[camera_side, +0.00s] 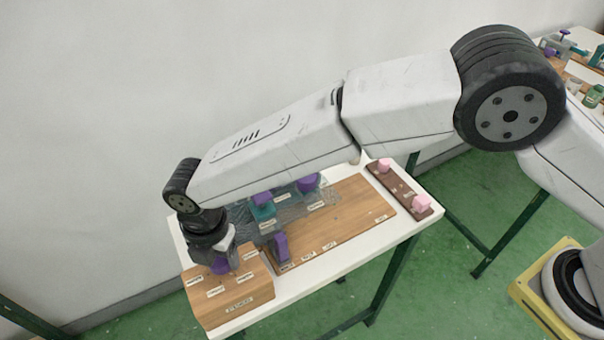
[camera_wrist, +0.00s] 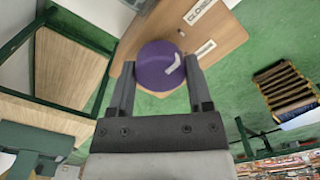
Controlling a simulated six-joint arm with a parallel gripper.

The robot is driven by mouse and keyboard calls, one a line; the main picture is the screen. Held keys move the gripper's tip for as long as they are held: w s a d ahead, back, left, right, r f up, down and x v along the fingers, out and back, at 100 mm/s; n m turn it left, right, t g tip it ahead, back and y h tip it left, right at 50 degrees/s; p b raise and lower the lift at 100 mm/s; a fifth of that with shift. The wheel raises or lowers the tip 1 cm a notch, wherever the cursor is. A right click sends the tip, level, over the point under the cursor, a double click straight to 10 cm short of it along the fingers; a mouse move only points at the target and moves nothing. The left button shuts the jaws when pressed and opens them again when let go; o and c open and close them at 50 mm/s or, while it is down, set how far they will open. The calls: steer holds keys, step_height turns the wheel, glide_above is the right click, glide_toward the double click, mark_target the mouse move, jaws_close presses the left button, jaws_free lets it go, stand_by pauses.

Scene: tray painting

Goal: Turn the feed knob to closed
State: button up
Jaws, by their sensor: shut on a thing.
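The purple round knob (camera_side: 221,266) stands on a wooden box (camera_side: 238,303) at the left front end of the white table. In the wrist view the knob (camera_wrist: 158,70) sits between the two fingers of my gripper (camera_wrist: 160,62), which is shut on its sides. A short white mark on the knob's face slants toward the upper right. A label that seems to read "CLOSED" (camera_wrist: 199,10) lies above and right of the knob; another label (camera_wrist: 205,48) lies to its right, too small to read. In the side view my gripper (camera_side: 222,250) points down and partly hides the knob.
Right of the box, a purple upright handle (camera_side: 281,247) stands on a labelled wooden board (camera_side: 350,220). Teal and purple fittings (camera_side: 263,207) sit behind it. Two pink pieces (camera_side: 422,203) are on a dark strip at the right. My arm passes above the table.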

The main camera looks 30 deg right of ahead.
steer(key=o, duration=1.3)
steer(key=shift+r, duration=3.95)
steer(key=w+d+m+t, duration=0.15)
steer(key=d+m, duration=0.45)
steer(key=d, duration=0.6)
steer(key=w+d+m+g, duration=0.1)
steer(key=w+d+m, duration=0.2)
steer(key=d+m, duration=0.65)
steer(key=s+d+m, duration=0.4)
steer(key=d, duration=0.3)
steer(key=s+d+f+m+t, duration=0.1)
steer(key=s+d+m, duration=0.2)
steer(key=d, duration=0.4)
steer(key=s+d+m+t, duration=0.1)
steer(key=s+d+m, duration=0.3)
steer(key=s+d, duration=0.2)
steer(key=shift+d+f+m, duration=0.2)
steer(key=shift+d+m, duration=0.15)
steer(key=shift+d, duration=0.65)
